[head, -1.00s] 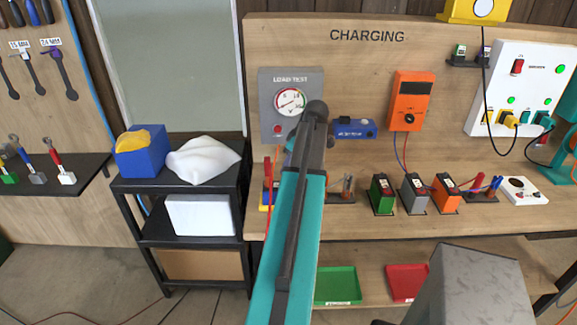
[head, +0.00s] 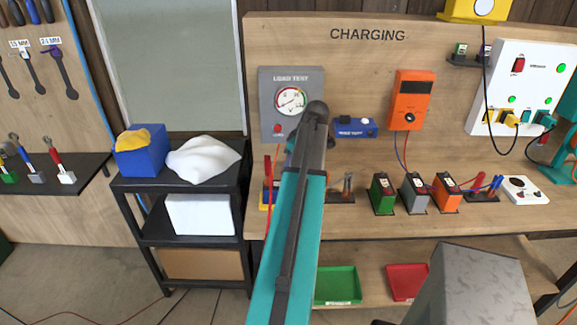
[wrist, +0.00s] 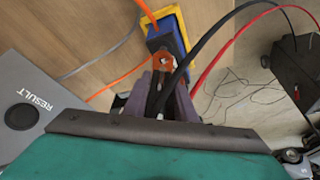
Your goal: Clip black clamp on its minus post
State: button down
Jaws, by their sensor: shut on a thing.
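In the wrist view my gripper (wrist: 168,92) is shut on the black clamp (wrist: 155,98), mostly hidden between the purple-grey fingers. A black cable (wrist: 204,50) runs from it to the upper right. Just ahead is a blue and yellow battery (wrist: 168,42), with a copper-orange piece (wrist: 163,62) at its near end. I cannot tell whether the clamp's jaws are around the minus post. In the head view my teal arm hides the gripper and clamp; the battery's yellow edge (head: 265,197) shows left of the arm. The grey load tester (head: 270,78) with its dial (head: 291,101) is behind.
A red cable (wrist: 232,42) runs beside the black one, and an orange cable (wrist: 120,82) crosses left of the battery. Right of my arm stand green (head: 382,192), grey (head: 414,192) and orange (head: 446,193) batteries. A black shelf (head: 180,184) stands left.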

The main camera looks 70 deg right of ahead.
jog(key=shift+f+b, duration=0.75)
jog(key=shift+f, duration=0.6)
dwell(0.3)
jog(key=c, duration=1.4)
grip_release()
jog(key=shift+s+r, duration=0.1)
jog(key=shift+r, duration=0.05)
jog(key=shift+b+v, duration=1.9)
jog(key=shift+v, duration=4.9)
